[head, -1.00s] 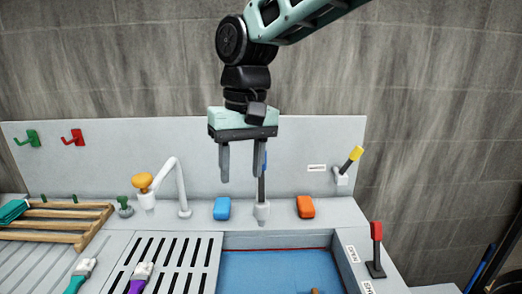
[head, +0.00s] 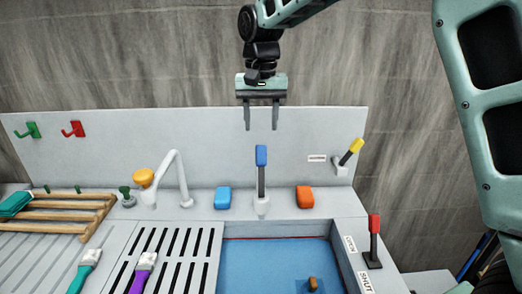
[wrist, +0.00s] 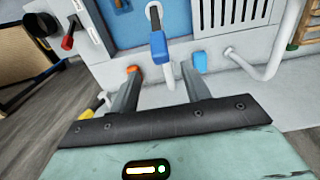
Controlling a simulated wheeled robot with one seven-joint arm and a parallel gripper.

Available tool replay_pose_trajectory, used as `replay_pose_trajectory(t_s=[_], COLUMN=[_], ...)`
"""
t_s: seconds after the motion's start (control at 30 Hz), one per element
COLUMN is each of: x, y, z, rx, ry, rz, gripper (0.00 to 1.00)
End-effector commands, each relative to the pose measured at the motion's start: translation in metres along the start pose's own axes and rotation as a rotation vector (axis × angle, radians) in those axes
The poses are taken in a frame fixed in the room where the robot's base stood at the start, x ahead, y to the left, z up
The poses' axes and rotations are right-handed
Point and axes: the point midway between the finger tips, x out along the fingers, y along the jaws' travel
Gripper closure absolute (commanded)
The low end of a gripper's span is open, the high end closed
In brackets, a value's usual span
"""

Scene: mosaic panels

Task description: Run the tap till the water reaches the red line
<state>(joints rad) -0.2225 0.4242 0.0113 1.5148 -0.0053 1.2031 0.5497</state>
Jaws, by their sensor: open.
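The basin (head: 352,262) holds blue water (head: 265,270). A thin red line (head: 275,238) runs along its back wall, just above the water in this view; the exact gap is hard to judge. A lever with a blue handle (head: 261,156) stands upright on the ledge behind the basin. My gripper (head: 261,128) is open and empty, fingers pointing down, just above the blue handle in the head view. In the wrist view the blue handle (wrist: 160,47) appears between and beyond the fingertips. A white curved spout (head: 180,172) stands left, over the ledge near an orange knob (head: 144,177).
Blue (head: 223,197) and orange (head: 304,197) blocks flank the lever. A red-handled lever (head: 374,225) stands right of the basin by OPEN and SHUT labels. A yellow-handled lever (head: 352,150) is on the back panel. A brown piece (head: 313,284) is in the water.

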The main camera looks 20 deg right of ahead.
Motion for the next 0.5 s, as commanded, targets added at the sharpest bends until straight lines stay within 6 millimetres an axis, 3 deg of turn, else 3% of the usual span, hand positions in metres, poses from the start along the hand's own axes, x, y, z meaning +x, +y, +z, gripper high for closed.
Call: replay_pose_trajectory(t_s=[0.3,0.5], x=[0.062,0.086], y=[0.001,0.000], z=[0.001,0.001], rx=[0.000,-0.001], ry=[-0.004,-0.002], rz=[0.002,0.001], gripper=[0.53,0.53])
